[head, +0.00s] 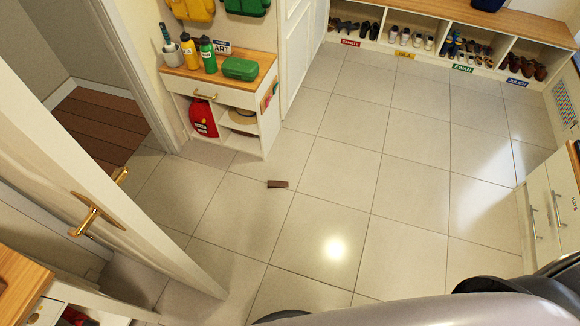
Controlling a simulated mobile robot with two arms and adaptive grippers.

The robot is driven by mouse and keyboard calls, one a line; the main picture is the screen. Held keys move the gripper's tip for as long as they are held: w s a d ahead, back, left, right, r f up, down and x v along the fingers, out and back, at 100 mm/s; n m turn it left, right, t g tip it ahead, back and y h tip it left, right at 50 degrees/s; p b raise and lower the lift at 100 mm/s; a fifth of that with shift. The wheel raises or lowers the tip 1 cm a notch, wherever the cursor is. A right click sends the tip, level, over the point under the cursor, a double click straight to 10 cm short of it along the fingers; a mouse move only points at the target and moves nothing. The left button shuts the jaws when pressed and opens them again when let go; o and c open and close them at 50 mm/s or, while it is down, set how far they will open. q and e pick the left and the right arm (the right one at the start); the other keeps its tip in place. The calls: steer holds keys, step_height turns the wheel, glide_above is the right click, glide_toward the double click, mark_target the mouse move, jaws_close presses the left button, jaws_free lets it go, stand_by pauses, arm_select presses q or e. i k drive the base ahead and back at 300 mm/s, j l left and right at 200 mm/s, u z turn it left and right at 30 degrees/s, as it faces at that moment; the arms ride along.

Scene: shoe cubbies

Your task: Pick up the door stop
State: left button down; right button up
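A small brown wedge, the door stop (278,184), lies on the pale tiled floor near the middle of the head view. It is apart from the open white door and the small cabinet. Neither of my grippers can be made out in the head view. Only smooth grey and dark parts of my own body show along the bottom edge.
An open white door (110,205) with a brass handle stands at the left. A cabinet (226,90) with bottles and a green box stands behind the door stop. Shoe cubbies (447,28) line the back; drawers (550,205) stand right.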

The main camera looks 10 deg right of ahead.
mark_target(271, 184)
steer(key=z, duration=0.2)
steer(key=i+l+u, duration=0.2)
steer(key=i+l, duration=0.2)
steer(key=i+l+u, duration=0.2)
steer(key=i+l, duration=0.2)
steer(key=i+l+u, duration=0.2)
steer(key=i+l, duration=0.15)
steer(key=l, duration=0.2)
